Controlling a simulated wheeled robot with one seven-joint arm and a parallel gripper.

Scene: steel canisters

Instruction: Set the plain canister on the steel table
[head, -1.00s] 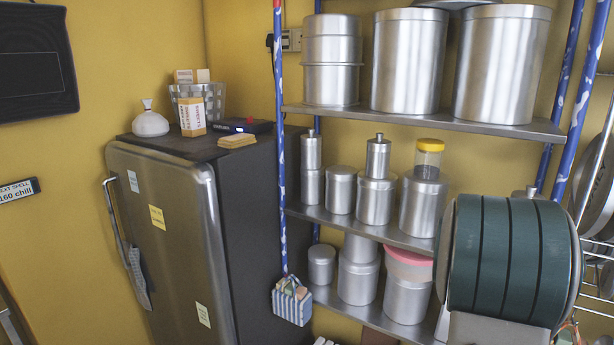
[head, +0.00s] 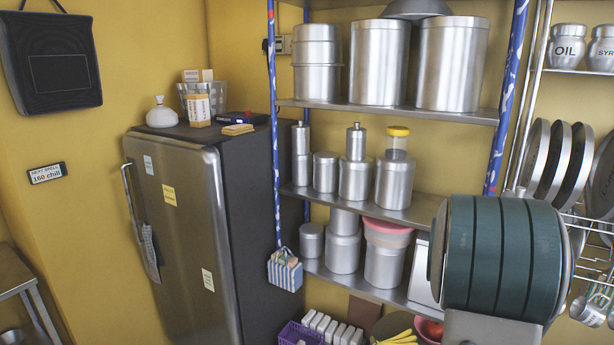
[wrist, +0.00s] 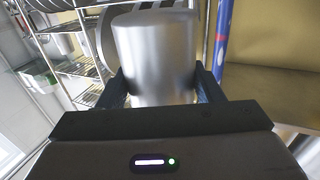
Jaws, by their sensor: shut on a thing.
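A plain, shiny steel canister (wrist: 156,52) stands between the fingers of my gripper (wrist: 160,88) in the wrist view. The gripper is shut on its sides, and no label shows on the visible face. The fingers hide part of its lower sides. In the head view neither the gripper nor the held canister can be made out; my arm, a dark green banded link, fills the lower right. A steel table (head: 14,272) shows only partly at the left edge of the head view, apart from the shelf.
A shelf rack with blue-white posts carries several steel canisters (head: 383,62). A grey fridge (head: 182,235) stands between the rack and the steel table. A purple crate (head: 300,335) is low near the rack. A wire rack with plates and jars is at right.

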